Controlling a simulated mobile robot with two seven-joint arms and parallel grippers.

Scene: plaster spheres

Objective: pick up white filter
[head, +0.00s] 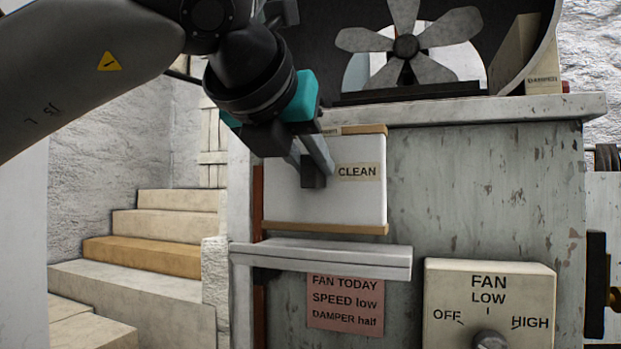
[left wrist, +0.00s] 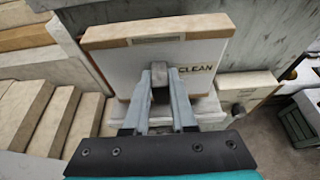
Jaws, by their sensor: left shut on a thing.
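The white filter (head: 345,205) is a flat square panel with tan strips along its top and bottom edges and a label reading CLEAN. It is upright just above a grey ledge on the front of a grey cabinet; I cannot tell whether it touches the ledge. My left gripper (head: 314,178) is in front of it, shut on a small dark grip at the middle of its face. The left wrist view also shows the filter (left wrist: 195,55) beyond the fingers (left wrist: 159,85). My right gripper is not in view.
The ledge (head: 330,256) runs below the filter. A pink note (head: 345,305) and a FAN switch box (head: 490,310) are on the cabinet (head: 480,190). A fan (head: 406,46) stands above. Stone steps (head: 150,245) are at the left.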

